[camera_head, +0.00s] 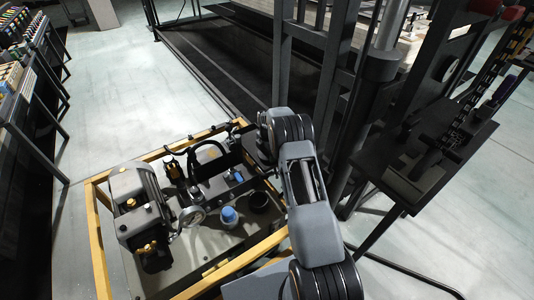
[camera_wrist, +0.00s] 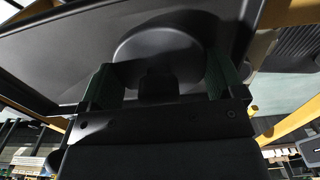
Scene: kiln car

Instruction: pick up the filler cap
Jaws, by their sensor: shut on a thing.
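My gripper (camera_wrist: 160,78) shows in the wrist view with its two dark green fingers on either side of a dark round piece, which I take to be the filler cap (camera_wrist: 158,46). The fingers are closed on it, and its near part is in shadow. Behind it is a broad dark grey surface; I cannot tell whether the cap touches it. In the head view my arm reaches over the right side of the yellow-framed machine (camera_head: 97,238). The fingers and the cap cannot be made out there.
On the machine stand a motor-like unit (camera_head: 133,203), a round gauge (camera_head: 191,217), a blue-topped part (camera_head: 229,214) and a black round cup (camera_head: 259,201). Dark steel posts (camera_head: 300,60) rise close to my arm. A dark shelf (camera_head: 430,165) is at right.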

